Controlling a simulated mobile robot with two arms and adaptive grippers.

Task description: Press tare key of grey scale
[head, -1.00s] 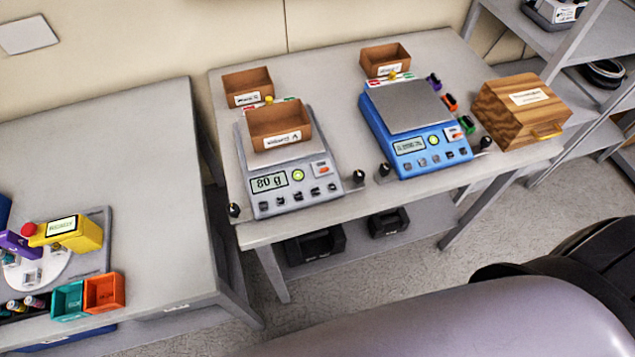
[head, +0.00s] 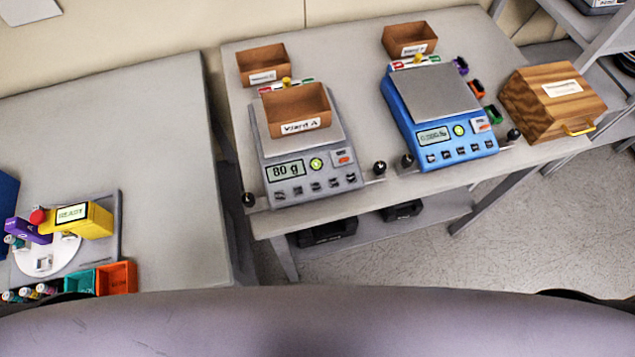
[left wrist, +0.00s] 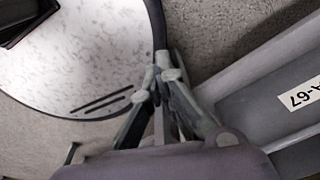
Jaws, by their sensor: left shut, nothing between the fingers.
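The grey scale (head: 309,188) stands on the table in the head view, its display reading 80 g. A brown box labelled Ward A (head: 297,112) sits on its pan. A row of dark keys runs below the display, with a round green-yellow button and a small white-and-orange panel beside it; key labels are too small to read. My left gripper (left wrist: 163,65) shows only in the left wrist view, fingers together and empty, above the floor and away from the scale. My right gripper is in neither view.
A blue scale (head: 444,147) stands right of the grey one, with a wooden box (head: 545,105) further right. Brown boxes stand behind both scales. A second table (head: 130,130) at left holds a yellow device (head: 83,218). Dark knobs (head: 379,167) flank the scales.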

